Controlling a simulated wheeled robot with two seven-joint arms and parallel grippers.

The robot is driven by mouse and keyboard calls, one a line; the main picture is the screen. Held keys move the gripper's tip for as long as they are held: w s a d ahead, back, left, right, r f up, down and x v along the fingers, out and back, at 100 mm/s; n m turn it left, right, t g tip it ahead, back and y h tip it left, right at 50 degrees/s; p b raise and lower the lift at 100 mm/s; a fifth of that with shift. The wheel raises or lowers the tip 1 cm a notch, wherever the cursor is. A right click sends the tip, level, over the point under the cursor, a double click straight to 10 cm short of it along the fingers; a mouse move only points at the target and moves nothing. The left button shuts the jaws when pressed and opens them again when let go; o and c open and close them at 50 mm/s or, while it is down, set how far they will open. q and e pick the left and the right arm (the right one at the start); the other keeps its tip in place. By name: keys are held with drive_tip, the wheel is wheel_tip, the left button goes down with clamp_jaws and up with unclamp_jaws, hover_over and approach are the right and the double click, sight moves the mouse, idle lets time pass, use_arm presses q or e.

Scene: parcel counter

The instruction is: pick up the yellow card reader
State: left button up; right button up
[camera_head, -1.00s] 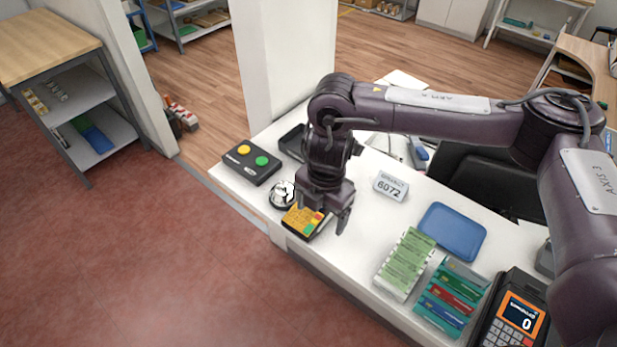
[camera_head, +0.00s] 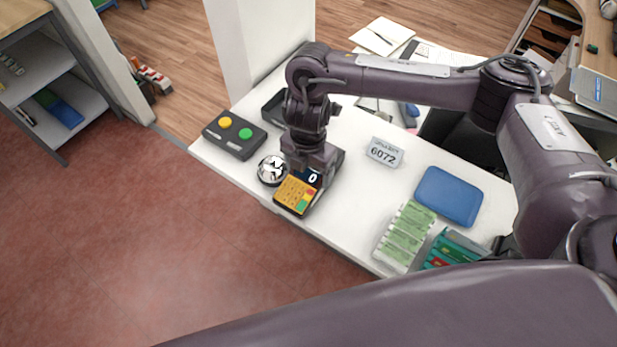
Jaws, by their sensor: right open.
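The yellow card reader (camera_head: 294,194) lies near the front edge of the white counter, with a yellow keypad, red and green keys, and a dark display showing 0. My right gripper (camera_head: 310,176) points down over the display end of the reader, partly covering it. Its jaws are open. One finger is near the left side and the other near the right; I cannot tell whether they touch the reader. My left gripper is not in view.
A silver bell (camera_head: 271,171) stands close to the left of the reader. A black button box (camera_head: 235,135), a number sign (camera_head: 384,152), a blue tray (camera_head: 449,196) and a green-slip holder (camera_head: 406,236) are also on the counter. My own arm link crosses the foreground.

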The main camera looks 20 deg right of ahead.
drive_tip(key=shift+s+d+f, duration=0.1)
drive_tip(key=shift+s+f, duration=0.25)
drive_tip(key=shift+f, duration=0.3)
drive_tip(key=shift+s+d+f, duration=0.1)
drive_tip(key=shift+s, duration=0.25)
drive_tip(key=shift+w+f, duration=0.15)
drive_tip(key=shift+w, duration=0.1)
drive_tip(key=shift+w+f, duration=0.1)
drive_tip(key=shift+w, duration=0.25)
drive_tip(key=shift+c, duration=0.5)
drive_tip(key=shift+w, duration=0.1)
drive_tip(key=shift+c, duration=1.3)
drive_tip(key=shift+s+r, duration=0.25)
drive_tip(key=shift+r, duration=0.05)
drive_tip(key=c, duration=0.5)
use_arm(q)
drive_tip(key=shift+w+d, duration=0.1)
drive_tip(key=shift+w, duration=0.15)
use_arm(e)
drive_tip(key=shift+w, duration=0.1)
